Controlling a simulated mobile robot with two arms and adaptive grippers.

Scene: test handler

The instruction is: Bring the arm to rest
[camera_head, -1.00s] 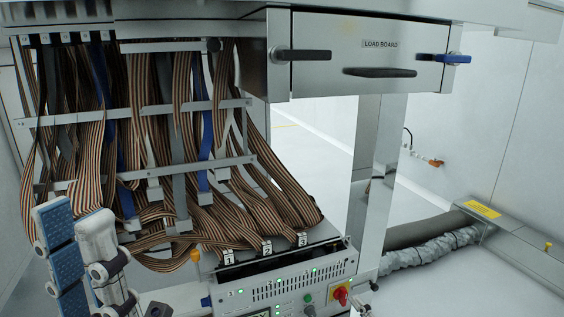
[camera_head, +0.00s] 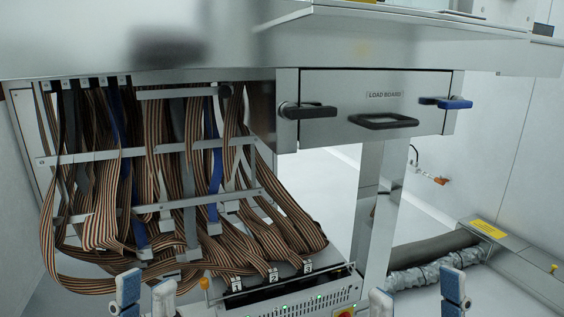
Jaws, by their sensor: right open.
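My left gripper (camera_head: 145,287) stands at the bottom edge, left of centre, fingers up, one showing a blue pad. A narrow gap shows between the fingertips, and nothing is seen between them; how far they are apart is unclear. My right gripper (camera_head: 417,290) is at the bottom edge, right of centre. Its two fingers are wide apart and empty. Both grippers are in front of the machine and seem to touch nothing. The palms and most of both arms are cut off below the picture.
Ribbon cables (camera_head: 190,190) hang in the open bay at the left, above a control box (camera_head: 300,298) with numbered slots. The load board drawer (camera_head: 345,97) has a black handle (camera_head: 383,121) and looks shut. A silver duct (camera_head: 430,272) lies on the floor at the right.

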